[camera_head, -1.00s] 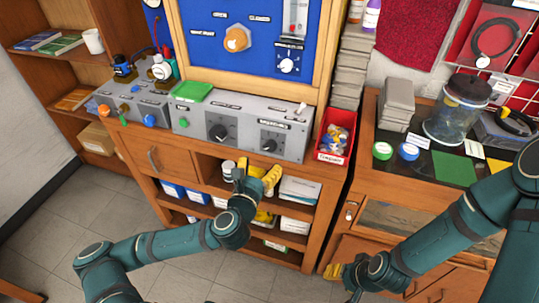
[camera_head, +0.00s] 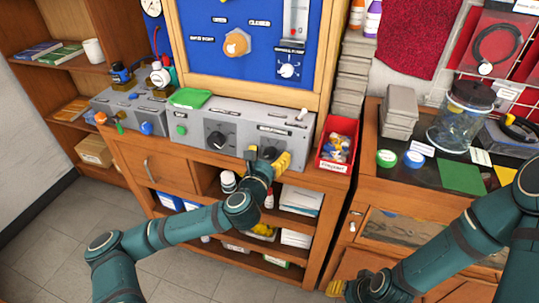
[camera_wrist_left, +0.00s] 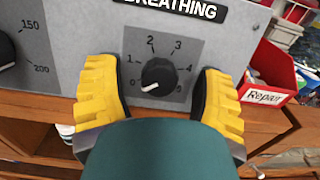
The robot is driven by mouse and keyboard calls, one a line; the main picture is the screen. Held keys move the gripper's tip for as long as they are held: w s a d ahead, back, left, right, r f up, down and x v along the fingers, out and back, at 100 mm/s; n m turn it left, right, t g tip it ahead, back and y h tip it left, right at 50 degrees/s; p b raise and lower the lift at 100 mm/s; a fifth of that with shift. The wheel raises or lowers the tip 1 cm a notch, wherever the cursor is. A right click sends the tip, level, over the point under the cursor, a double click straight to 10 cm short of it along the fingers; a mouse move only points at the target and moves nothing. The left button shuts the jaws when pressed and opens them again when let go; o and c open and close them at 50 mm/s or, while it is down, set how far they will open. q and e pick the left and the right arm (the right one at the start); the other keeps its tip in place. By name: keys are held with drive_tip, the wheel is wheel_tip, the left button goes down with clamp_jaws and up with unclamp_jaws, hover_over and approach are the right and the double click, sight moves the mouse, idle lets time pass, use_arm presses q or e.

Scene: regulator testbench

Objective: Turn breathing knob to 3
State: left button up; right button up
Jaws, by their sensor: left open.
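The breathing knob (camera_wrist_left: 158,76) is a round black dial on a dark square scale plate, under the BREATHING label (camera_wrist_left: 180,8) in the left wrist view. Its white mark points to the lower left, near 0. The scale runs from 0 to 5, with 3 at the upper right. My left gripper (camera_head: 268,157) is open in front of the grey control panel (camera_head: 198,126). Its yellow fingers stand on either side of the knob, apart from it in the wrist view.
A second black knob (camera_head: 216,140) sits left on the same panel. A red Repair bin (camera_head: 337,148) stands just right of the panel. A green tray (camera_head: 190,98) lies on the panel top. Open shelves are below.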

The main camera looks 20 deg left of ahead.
use_arm(q)
clamp_jaws()
drive_tip(key=shift+m, duration=0.3)
